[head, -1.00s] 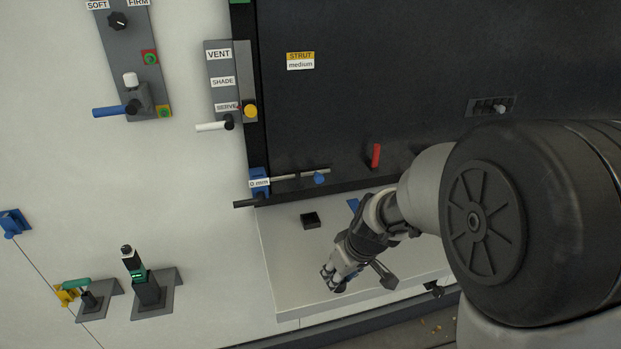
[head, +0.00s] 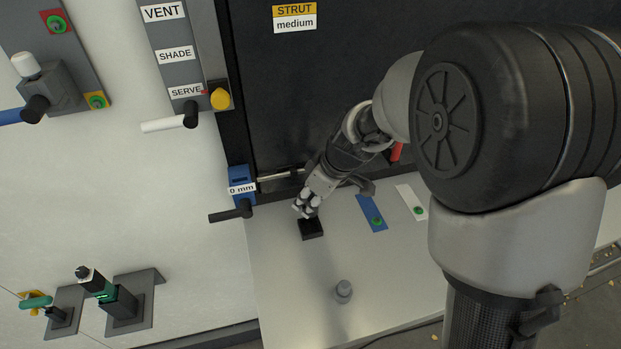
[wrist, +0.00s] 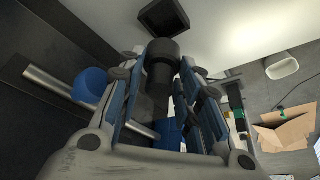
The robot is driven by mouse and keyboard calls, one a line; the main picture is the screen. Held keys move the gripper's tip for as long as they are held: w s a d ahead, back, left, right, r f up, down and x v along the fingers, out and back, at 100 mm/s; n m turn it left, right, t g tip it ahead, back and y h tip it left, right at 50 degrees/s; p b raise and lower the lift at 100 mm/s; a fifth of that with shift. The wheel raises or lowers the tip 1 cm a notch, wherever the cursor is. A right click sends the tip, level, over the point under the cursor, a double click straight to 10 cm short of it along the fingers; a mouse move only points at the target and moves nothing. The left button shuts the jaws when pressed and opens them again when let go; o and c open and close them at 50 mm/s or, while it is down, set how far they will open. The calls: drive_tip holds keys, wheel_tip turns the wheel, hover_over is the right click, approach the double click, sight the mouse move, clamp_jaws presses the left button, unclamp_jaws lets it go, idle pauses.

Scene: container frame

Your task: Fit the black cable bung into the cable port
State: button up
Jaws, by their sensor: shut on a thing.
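My gripper (head: 307,205) is shut on the black cable bung (wrist: 160,62), a dark stepped cylinder between the blue-sided fingers in the wrist view. In the head view the bung is not clearly visible behind the fingers. A low black square piece with a recessed centre (head: 311,230) sits on the pale shelf and looks like the cable port. It also shows at the top of the wrist view (wrist: 163,17), just beyond the bung's end. The fingertips are right above or at its far edge; I cannot tell whether the bung touches it.
A small grey cylinder (head: 343,291) stands on the shelf (head: 285,285) in front. Blue (head: 371,212) and white (head: 411,202) plates lie to the right. A blue block with a black handle (head: 240,186) is to the left. An open cardboard box (wrist: 285,132) shows in the wrist view.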

drive_tip(key=shift+w, duration=0.3)
drive_tip(key=shift+s, duration=0.2)
drive_tip(key=shift+w+f+b, duration=0.1)
drive_tip(key=shift+w+b, duration=0.05)
drive_tip(key=shift+b, duration=0.4)
drive_tip(key=shift+f+b, duration=0.5)
drive_tip(key=shift+b, duration=0.15)
wheel_tip(320, 180, down, 4)
drive_tip(key=b, duration=0.4)
drive_tip(key=shift+b, duration=0.9)
drive_tip(key=shift+f+b, duration=1.2)
drive_tip(key=shift+b, duration=0.25)
drive_tip(key=shift+r, duration=0.2)
idle(0.4)
